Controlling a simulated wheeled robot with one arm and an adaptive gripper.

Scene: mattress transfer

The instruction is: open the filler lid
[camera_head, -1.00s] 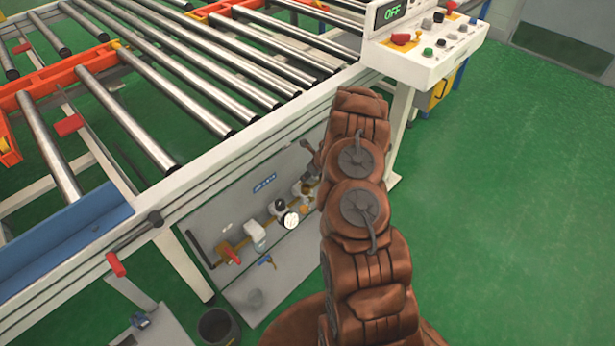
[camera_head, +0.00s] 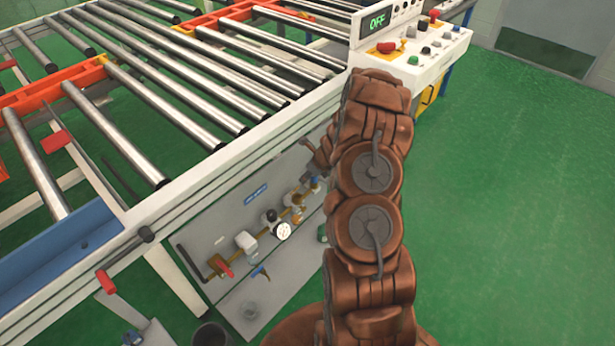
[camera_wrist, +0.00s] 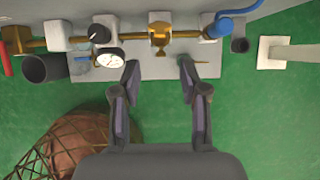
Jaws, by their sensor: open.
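A brass pipe line with fittings runs along the grey panel under the roller table. In the wrist view a brass fitting with a capped body (camera_wrist: 160,38) stands on it, ahead of my gripper (camera_wrist: 160,68). This may be the filler, but I cannot make out a separate lid. My gripper is open and empty, its two fingers apart and pointing towards the pipe line, with the fitting between their directions and no visible contact. In the head view my arm hides part of the panel and most of my gripper.
A red-handled valve (camera_head: 221,266) is at the pipe's left end. A white leg (camera_wrist: 297,53) stands right. Green floor (camera_head: 500,200) is clear.

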